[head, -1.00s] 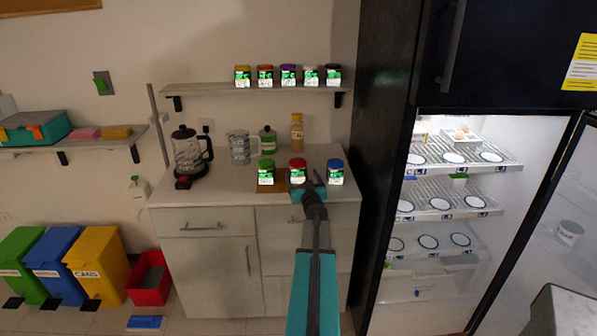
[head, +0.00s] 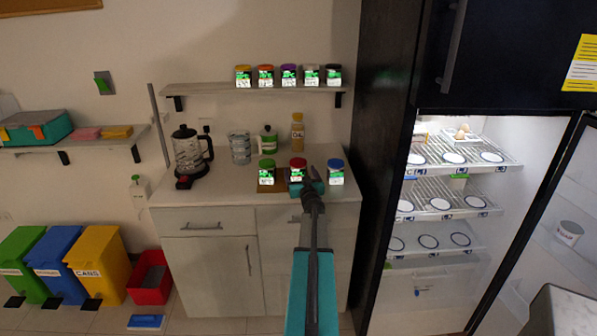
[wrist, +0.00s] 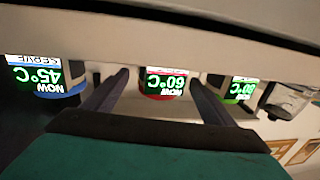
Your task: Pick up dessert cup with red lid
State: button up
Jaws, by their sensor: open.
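The dessert cup with the red lid (head: 298,167) stands on the counter between a green-lidded cup (head: 267,172) and a blue-lidded cup (head: 336,172). My gripper (head: 304,177) is open just in front of the red-lidded cup, and its front overlaps the cup's lower part in the head view. In the wrist view, which is upside down, the red-lidded cup (wrist: 166,83) shows between my two spread fingers (wrist: 158,80), beyond their tips. The blue-lidded cup (wrist: 42,78) is at left and the green-lidded cup (wrist: 240,90) at right.
A shelf (head: 210,90) with several spice jars hangs above. A kettle (head: 188,150), a glass jug (head: 240,147) and an oil bottle (head: 297,132) stand on the counter. The open fridge (head: 385,170) is close at the right.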

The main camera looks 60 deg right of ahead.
jog(key=shift+p+x, duration=0.3)
jog(key=shift+x, duration=1.65)
jog(key=shift+a+f, duration=0.1)
jog(key=shift+f, duration=0.05)
jog(key=shift+w, duration=0.1)
jog(key=c, duration=1.3)
